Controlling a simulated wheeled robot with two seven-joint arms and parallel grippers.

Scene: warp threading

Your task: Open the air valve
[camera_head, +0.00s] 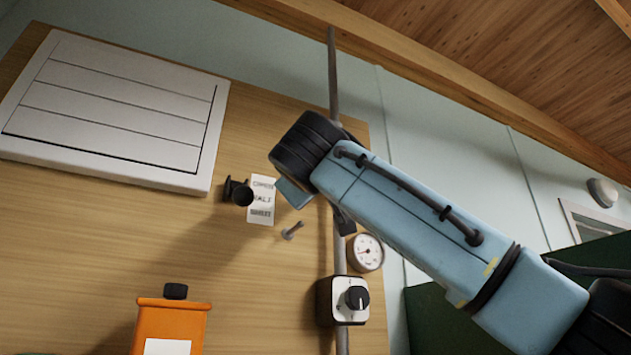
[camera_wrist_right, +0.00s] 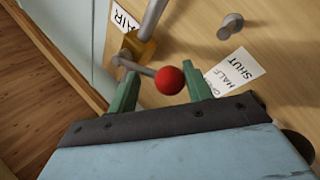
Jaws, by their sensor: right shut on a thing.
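The air valve shows in the right wrist view as a brass body (camera_wrist_right: 140,48) on a grey pipe, with a thin metal lever (camera_wrist_right: 137,67) ending in a red ball knob (camera_wrist_right: 170,80). My right gripper (camera_wrist_right: 163,84) has its green fingers on either side of the knob and is shut on it. A white card (camera_wrist_right: 236,70) reading SHUT and HALF, its third word partly covered by a finger, is beside the knob. In the head view the card (camera_head: 261,199) also shows, but my right arm hides the valve. My left gripper is not in view.
Along the pipe (camera_head: 334,75) in the head view are a round gauge (camera_head: 366,252) and a box with a black dial (camera_head: 350,300). A metal peg (camera_head: 293,231) and a black fitting (camera_head: 238,192) stick out from the wooden board. An orange container (camera_head: 171,322) stands lower left.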

